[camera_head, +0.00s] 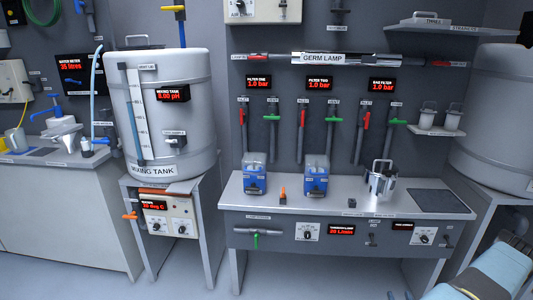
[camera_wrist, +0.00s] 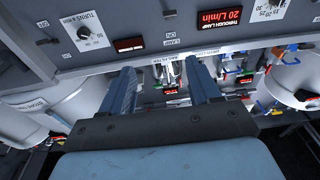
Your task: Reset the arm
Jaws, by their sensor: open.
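My gripper (camera_wrist: 161,66) shows in the wrist view with its two fingers spread wide apart. Nothing is between the fingers, and only background shows through the gap. The wrist view is turned over, with printed labels upside down. A bench-front panel with a red "20 L/min" display (camera_wrist: 219,18) and a knob (camera_wrist: 84,33) lies beyond the fingertips. In the head view, part of my pale blue arm (camera_head: 485,277) enters at the bottom right, in front of the bench. My fingers are not clearly visible there.
The filter bench (camera_head: 300,203) carries two blue filter housings and a metal vessel (camera_head: 381,181). The mixing tank (camera_head: 165,115) stands on a stand at left. A large grey tank (camera_head: 500,120) is at right. Open floor (camera_head: 305,278) lies before the bench.

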